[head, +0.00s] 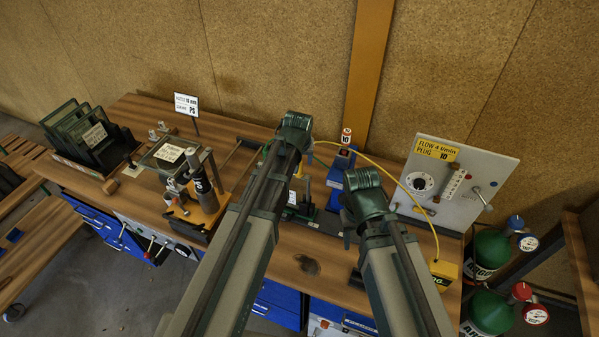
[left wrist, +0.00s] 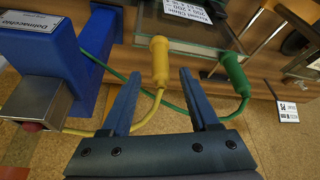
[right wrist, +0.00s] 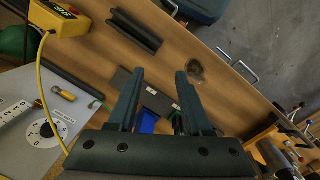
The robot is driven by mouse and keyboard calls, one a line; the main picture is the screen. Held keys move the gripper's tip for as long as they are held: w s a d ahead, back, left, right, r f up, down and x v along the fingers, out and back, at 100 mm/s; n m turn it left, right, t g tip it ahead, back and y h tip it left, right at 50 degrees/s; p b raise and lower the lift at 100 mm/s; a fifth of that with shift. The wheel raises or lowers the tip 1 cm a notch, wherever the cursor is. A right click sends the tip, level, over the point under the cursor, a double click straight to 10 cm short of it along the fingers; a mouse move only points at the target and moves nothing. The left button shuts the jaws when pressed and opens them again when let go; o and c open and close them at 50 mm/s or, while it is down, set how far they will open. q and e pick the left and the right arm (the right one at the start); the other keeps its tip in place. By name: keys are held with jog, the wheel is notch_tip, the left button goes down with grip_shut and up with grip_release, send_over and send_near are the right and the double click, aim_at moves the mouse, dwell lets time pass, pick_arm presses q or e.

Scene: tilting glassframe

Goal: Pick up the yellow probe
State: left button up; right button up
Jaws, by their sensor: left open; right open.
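The yellow probe (left wrist: 159,62) shows in the left wrist view, with a yellow cable curving back from its lower end. My left gripper (left wrist: 160,74) is open. The probe appears between its two fingertips in that view, and I see no contact with either finger. A green probe (left wrist: 235,75) with a green cable is just right of the right finger. In the head view my left gripper (head: 297,121) is over the back of the bench, its fingers hidden. My right gripper (right wrist: 158,72) is open and empty above the bench.
A blue stand (left wrist: 45,55) is left of the yellow probe. A glass plate (left wrist: 180,32) with a label is beside both probes. The yellow cable (head: 390,177) runs to a yellow meter box (head: 444,270). A grey control panel (head: 490,165) stands at the right.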

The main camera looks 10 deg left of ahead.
aim_at(300, 170)
pick_arm(q)
jog(key=b+x, duration=0.3)
jog(key=x, duration=0.1)
jog(key=shift+s+f, duration=0.1)
jog(key=shift+f, duration=0.2)
jog(key=shift+r, duration=0.1)
grip_shut()
